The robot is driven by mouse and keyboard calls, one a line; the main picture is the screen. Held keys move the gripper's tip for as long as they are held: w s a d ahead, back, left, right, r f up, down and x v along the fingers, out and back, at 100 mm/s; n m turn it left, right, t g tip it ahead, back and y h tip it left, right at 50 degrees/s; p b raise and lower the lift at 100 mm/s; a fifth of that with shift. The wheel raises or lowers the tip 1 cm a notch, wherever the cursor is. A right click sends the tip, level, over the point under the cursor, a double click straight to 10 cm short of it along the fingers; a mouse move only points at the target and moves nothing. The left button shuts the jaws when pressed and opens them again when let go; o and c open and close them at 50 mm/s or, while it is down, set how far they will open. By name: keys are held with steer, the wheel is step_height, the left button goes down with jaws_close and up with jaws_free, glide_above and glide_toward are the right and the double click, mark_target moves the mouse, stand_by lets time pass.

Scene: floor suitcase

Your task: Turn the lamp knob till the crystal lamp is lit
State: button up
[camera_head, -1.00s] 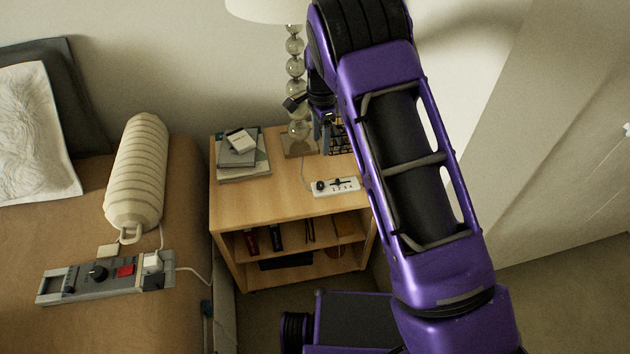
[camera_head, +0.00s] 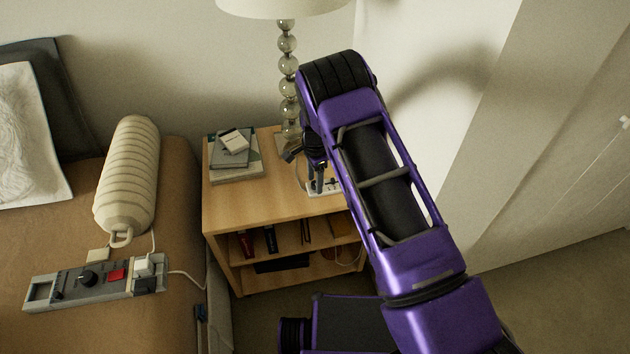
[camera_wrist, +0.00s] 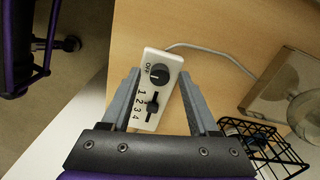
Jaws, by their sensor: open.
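The crystal lamp (camera_head: 288,65) stands on the wooden nightstand, with stacked glass balls under a pale shade (camera_head: 282,8). I cannot tell from the shade that it is lit. In the wrist view a white control box carries the round black lamp knob (camera_wrist: 159,74), marked OFF beside it, and a black slider (camera_wrist: 152,104) by the numbers 1 to 4. My gripper (camera_wrist: 158,82) is open, its two fingers on either side of the box. In the head view my gripper (camera_head: 318,188) is over the box (camera_head: 325,185), which it partly hides. Contact cannot be told.
The nightstand (camera_head: 235,208) also bears books (camera_head: 236,155) and, in the wrist view, a black wire basket (camera_wrist: 272,152) and the lamp's square base (camera_wrist: 268,88). A cable (camera_wrist: 222,54) runs from the box. A bed with a grey control panel (camera_head: 95,280) is at left.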

steer(key=shift+f, duration=0.1)
jaws_close()
stand_by(0.3)
steer(key=shift+n, duration=0.3)
steer(key=n, duration=1.3)
steer(key=shift+n, duration=2.1)
